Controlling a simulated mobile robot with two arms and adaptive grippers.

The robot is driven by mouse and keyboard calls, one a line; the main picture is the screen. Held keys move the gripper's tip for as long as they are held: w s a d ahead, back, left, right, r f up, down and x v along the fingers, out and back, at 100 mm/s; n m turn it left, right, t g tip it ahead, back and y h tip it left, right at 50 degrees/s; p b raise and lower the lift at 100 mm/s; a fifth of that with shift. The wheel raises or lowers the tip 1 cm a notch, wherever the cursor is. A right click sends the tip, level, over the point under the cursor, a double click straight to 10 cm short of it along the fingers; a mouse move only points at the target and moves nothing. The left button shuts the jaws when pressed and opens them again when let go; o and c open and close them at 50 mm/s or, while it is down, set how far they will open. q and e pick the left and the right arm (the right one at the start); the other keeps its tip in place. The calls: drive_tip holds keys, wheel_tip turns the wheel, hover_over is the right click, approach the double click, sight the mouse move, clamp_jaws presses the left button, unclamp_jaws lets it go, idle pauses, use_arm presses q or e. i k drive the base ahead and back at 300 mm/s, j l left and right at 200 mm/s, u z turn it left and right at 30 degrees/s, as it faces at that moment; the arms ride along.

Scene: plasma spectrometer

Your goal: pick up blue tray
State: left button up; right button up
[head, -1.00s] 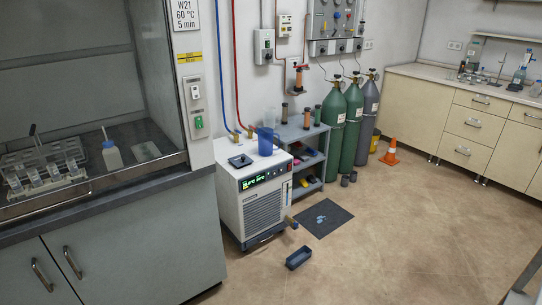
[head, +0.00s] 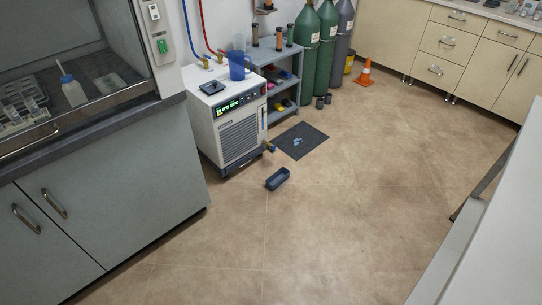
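A small dark blue tray (head: 278,179) lies on the tan floor in the head view, just in front of the white chiller unit. It looks like an open, narrow rectangular box, and no gripper is near it. Neither of my grippers shows in the head view.
The white chiller (head: 231,125) carries a blue jug (head: 237,68) and stands beside a grey shelf (head: 286,75). A dark mat (head: 299,141) lies behind the tray. A fume hood cabinet (head: 110,215) is at left, a pale bench (head: 500,240) at right.

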sight(277, 181)
drive_tip(key=i+j, duration=0.75)
drive_tip(key=j, duration=0.25)
drive_tip(key=i+l+z, duration=0.05)
